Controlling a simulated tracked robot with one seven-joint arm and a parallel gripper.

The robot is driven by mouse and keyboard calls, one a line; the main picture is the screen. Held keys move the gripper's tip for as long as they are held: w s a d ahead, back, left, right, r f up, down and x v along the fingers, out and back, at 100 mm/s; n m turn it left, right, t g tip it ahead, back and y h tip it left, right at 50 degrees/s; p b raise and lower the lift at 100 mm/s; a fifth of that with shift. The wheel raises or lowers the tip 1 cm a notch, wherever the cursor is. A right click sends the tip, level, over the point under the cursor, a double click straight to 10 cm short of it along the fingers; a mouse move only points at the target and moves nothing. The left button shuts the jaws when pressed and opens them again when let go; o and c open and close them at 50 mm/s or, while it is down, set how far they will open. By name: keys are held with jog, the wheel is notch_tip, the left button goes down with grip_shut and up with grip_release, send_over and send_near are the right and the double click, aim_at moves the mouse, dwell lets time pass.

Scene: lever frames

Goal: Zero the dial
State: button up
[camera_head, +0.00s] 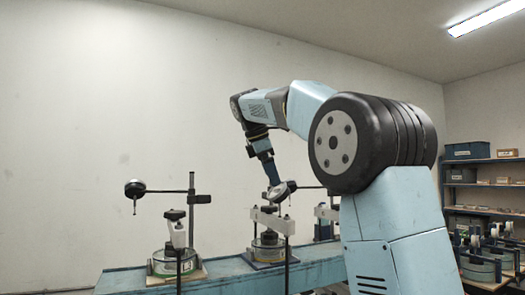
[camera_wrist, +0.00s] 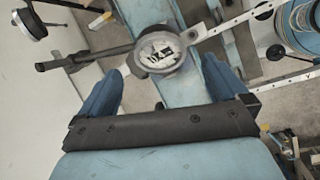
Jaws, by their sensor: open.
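A round dial gauge (camera_wrist: 160,50) with a white face shows in the wrist view on a dark horizontal arm, its pointer too small to read. In the head view this dial (camera_head: 282,189) appears tilted, just below my gripper (camera_head: 268,166). My gripper (camera_wrist: 161,68) is open; its two blue fingers stand on either side of the dial's near edge in the picture. Whether either finger touches it, I cannot tell. A second dial (camera_head: 135,189) hangs from a dark stand at the left, away from my gripper; its face is not readable.
A blue bench (camera_head: 225,272) carries several round workpieces under white clamp bars (camera_head: 272,220). A dark upright post (camera_head: 191,215) rises at the left. Shelves with bins (camera_head: 483,170) stand at the right. The wall behind is bare.

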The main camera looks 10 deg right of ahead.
jog(key=v, duration=0.9)
jog(key=shift+s+f, duration=0.1)
